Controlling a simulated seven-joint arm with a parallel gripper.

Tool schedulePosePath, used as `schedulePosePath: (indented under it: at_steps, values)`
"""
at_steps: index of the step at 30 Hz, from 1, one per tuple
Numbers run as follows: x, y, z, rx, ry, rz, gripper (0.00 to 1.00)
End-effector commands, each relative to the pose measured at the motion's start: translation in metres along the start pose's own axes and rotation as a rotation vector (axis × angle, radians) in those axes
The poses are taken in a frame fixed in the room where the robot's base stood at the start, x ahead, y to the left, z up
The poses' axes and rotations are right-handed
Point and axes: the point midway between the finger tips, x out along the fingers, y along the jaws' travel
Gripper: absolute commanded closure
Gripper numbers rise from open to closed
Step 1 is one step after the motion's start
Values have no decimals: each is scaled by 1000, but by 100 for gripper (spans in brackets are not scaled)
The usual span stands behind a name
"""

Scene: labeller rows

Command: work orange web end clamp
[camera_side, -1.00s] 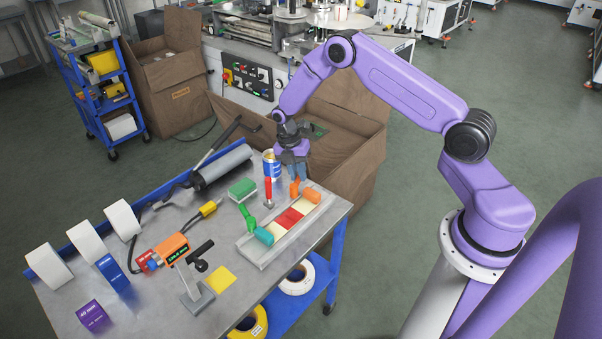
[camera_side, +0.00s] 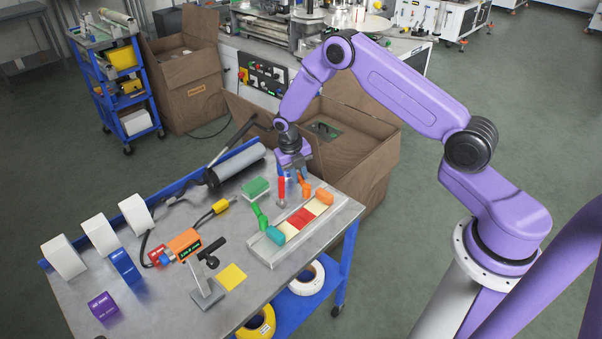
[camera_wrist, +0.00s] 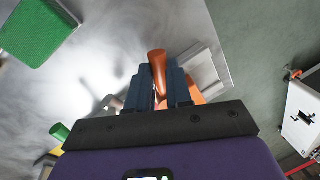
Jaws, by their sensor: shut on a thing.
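The web fixture (camera_side: 262,249) is a pale metal tray on the table, with a strip of cream and red pieces along it. The orange end clamp (camera_side: 324,197) sits at its far right end, with an orange lever (camera_side: 305,187) beside it. My gripper (camera_side: 296,175) is low over this end, its fingers at the lever's top. In the wrist view, the orange lever (camera_wrist: 157,65) stands between the blue fingers of my gripper (camera_wrist: 158,88), shut on it. The teal clamp (camera_side: 275,235) with a green lever (camera_side: 260,216) is at the near end. The fingers partly hide the orange clamp's base.
A red-handled tool (camera_side: 281,190) stands close left of my gripper. A green block (camera_side: 256,187), an orange handheld device (camera_side: 185,244) and white rolls (camera_side: 100,235) lie further left. An open brown box (camera_side: 365,150) stands behind the table's right end.

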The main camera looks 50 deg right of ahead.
Motion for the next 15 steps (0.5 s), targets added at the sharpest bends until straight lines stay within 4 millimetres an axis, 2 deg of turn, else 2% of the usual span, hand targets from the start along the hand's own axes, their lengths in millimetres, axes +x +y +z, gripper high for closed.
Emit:
schedulePosePath:
  at_steps: [15]
  values:
    - [-2,3,1,-59,-17,3,100]
